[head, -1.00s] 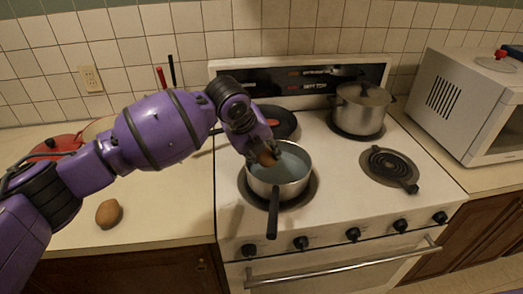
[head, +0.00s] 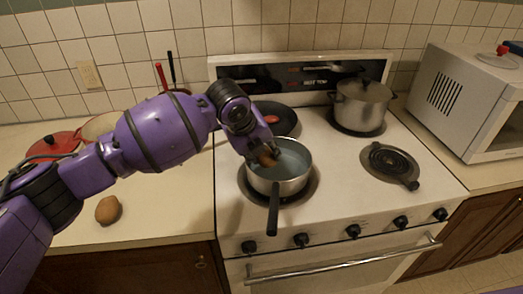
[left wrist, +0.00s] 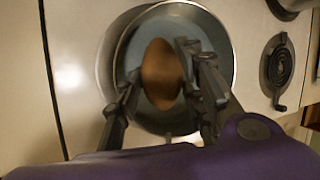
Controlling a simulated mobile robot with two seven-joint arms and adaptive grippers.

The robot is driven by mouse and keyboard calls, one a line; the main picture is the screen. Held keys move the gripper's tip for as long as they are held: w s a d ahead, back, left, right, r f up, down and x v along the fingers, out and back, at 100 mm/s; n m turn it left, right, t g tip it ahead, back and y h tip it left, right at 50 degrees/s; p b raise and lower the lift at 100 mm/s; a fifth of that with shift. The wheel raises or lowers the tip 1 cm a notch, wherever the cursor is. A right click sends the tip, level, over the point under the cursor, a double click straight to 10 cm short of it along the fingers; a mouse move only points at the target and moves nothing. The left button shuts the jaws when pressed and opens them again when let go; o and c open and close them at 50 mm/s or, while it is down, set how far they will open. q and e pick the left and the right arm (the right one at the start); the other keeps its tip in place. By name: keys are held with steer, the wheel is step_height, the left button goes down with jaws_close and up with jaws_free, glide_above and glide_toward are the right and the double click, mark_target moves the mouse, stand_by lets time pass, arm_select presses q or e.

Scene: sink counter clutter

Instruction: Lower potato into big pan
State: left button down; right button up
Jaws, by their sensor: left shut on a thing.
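My left gripper (head: 262,157) is shut on a brown potato (head: 268,159) over the left part of the big pan (head: 280,184). The pan is a silver saucepan with a dark handle pointing to the front, and its inside looks blue-grey. In the left wrist view, the potato (left wrist: 161,73) sits between the fingers, with the round pan (left wrist: 226,62) behind it. I cannot tell whether the potato touches the pan's inside. A second brown potato (head: 108,210) lies on the counter at the left. My right gripper is not in view.
A lidded pot (head: 360,106) stands on the back right burner. A dark frying pan (head: 281,116) is behind the saucepan. The front right coil burner (head: 390,162) is bare. A red-lidded pot (head: 52,146) is on the left counter, and a white microwave (head: 462,104) is at the right.

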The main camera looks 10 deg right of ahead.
arm_select(q)
steer(key=shift+f, duration=0.5)
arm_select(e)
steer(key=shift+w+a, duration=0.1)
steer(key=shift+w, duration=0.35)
arm_select(q)
steer(key=shift+f, duration=0.3)
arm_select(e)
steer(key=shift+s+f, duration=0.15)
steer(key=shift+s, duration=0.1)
